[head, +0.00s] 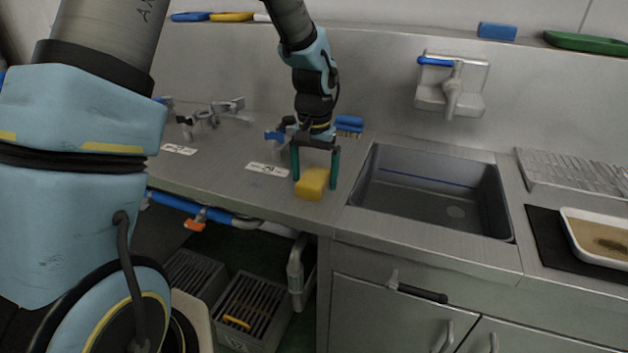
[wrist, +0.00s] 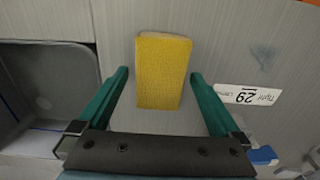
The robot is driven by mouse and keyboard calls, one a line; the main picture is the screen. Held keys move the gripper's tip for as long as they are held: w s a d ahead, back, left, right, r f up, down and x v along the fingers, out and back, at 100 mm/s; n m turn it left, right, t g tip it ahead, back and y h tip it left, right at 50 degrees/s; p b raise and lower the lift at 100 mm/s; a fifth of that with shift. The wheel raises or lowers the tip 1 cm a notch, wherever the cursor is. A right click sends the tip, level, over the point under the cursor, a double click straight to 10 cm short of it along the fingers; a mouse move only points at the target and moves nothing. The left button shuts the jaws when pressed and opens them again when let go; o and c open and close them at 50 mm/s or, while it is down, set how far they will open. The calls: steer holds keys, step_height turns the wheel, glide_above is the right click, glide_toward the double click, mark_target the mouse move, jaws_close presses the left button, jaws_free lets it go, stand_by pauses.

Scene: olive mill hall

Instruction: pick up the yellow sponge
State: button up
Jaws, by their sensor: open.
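The yellow sponge (head: 312,184) lies on the steel counter near its front edge, left of the sink. My gripper (head: 315,186) is above it and points down, with its two green fingers apart on either side of the sponge in the head view. In the wrist view the sponge (wrist: 162,72) shows between and beyond the fingertips of my gripper (wrist: 157,75), with a gap on each side. Nothing is held. I cannot tell exactly how high the fingertips are above the counter.
The sink (head: 430,195) is just right of the sponge. A label (head: 268,169) lies on the counter to the left. A blue brush (head: 349,124) and taps (head: 212,114) are behind. A white tray (head: 597,262) with brown contents is at the far right.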

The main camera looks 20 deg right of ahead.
mark_target(314, 176)
steer(key=c, duration=1.4)
step_height(314, 176, up, 10)
steer(key=b, duration=0.2)
steer(key=o, duration=0.9)
steer(key=c, duration=0.6)
steer(key=shift+c, duration=0.2)
